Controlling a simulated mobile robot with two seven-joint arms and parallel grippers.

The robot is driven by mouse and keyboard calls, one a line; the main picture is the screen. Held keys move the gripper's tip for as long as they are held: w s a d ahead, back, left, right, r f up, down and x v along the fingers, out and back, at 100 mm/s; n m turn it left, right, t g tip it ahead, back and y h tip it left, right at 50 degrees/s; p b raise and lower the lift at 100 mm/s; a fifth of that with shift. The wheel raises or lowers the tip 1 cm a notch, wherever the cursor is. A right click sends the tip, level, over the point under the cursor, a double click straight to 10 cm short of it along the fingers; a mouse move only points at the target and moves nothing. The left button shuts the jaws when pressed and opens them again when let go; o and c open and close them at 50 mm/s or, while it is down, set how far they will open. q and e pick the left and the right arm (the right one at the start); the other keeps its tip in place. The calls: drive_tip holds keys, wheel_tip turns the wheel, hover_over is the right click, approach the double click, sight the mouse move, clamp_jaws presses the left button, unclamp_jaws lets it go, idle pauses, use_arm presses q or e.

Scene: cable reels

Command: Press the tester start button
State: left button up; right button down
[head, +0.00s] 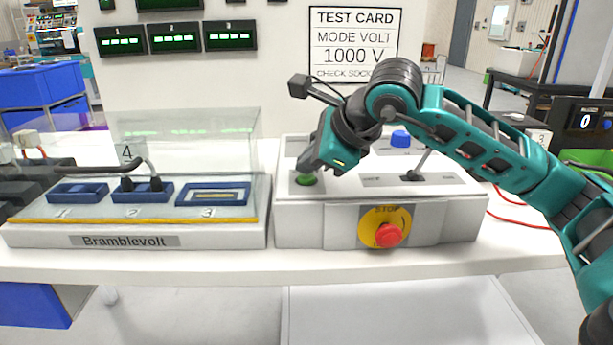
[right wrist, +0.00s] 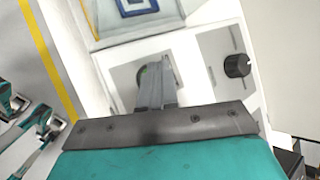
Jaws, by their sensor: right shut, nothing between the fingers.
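The green start button (head: 307,179) is on the left of the white tester panel (head: 453,188). My right gripper (head: 306,166) is shut and empty, pointing down with its fingertips right at the button. It hides part of the button, and I cannot tell whether the button is pushed in.
A red stop button (head: 388,235) on a yellow plate is on the tester's front. Left stands a clear-covered box (head: 230,235) with blue sockets. A test card (head: 354,48) hangs behind.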

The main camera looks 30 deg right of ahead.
sight(310, 178)
drive_tip(key=shift+f, duration=0.25)
idle(0.4)
drive_tip(key=shift+r+p, duration=0.35)
drive_tip(key=shift+r, duration=0.5)
wheel_tip(310, 178, up, 5)
drive_tip(key=p, duration=0.4)
drive_tip(key=shift+r, duration=0.1)
idle(0.3)
idle(0.4)
